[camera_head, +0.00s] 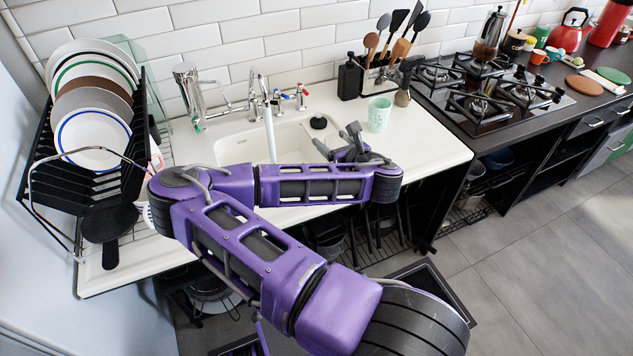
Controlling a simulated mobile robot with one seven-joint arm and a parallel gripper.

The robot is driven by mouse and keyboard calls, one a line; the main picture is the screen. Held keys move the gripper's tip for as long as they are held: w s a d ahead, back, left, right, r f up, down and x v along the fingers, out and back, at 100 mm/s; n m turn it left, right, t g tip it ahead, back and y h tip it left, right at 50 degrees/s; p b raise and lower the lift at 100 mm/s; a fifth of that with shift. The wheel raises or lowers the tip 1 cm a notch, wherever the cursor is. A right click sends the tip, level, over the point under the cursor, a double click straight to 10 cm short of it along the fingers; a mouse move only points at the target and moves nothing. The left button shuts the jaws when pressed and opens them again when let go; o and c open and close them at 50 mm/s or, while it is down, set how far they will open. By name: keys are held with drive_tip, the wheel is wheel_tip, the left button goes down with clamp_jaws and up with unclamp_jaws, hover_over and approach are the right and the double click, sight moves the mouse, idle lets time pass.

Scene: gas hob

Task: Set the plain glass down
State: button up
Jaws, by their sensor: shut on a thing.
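My gripper (350,137) is at the end of my purple arm, over the right side of the sink and the white counter (425,145). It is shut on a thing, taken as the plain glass. I cannot make out the glass clearly; it is small, see-through or hidden by the fingers and wrist. I cannot tell how far it is above the counter. A mint-green patterned cup (379,114) stands upright just right of and behind my gripper, apart from it.
The sink (240,150) has a tap (257,100) with a pale stream below it. A dark bottle (349,79) and a utensil holder (380,75) stand behind the cup. A dish rack (80,185) is at left, the gas hob (490,95) at right. The counter's right front is clear.

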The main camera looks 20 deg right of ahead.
wheel_tip(320, 180, down, 8)
drive_tip(key=shift+r+b, duration=0.1)
drive_tip(key=shift+b, duration=0.4)
drive_tip(key=o, duration=1.4)
drive_tip(key=shift+f, duration=0.2)
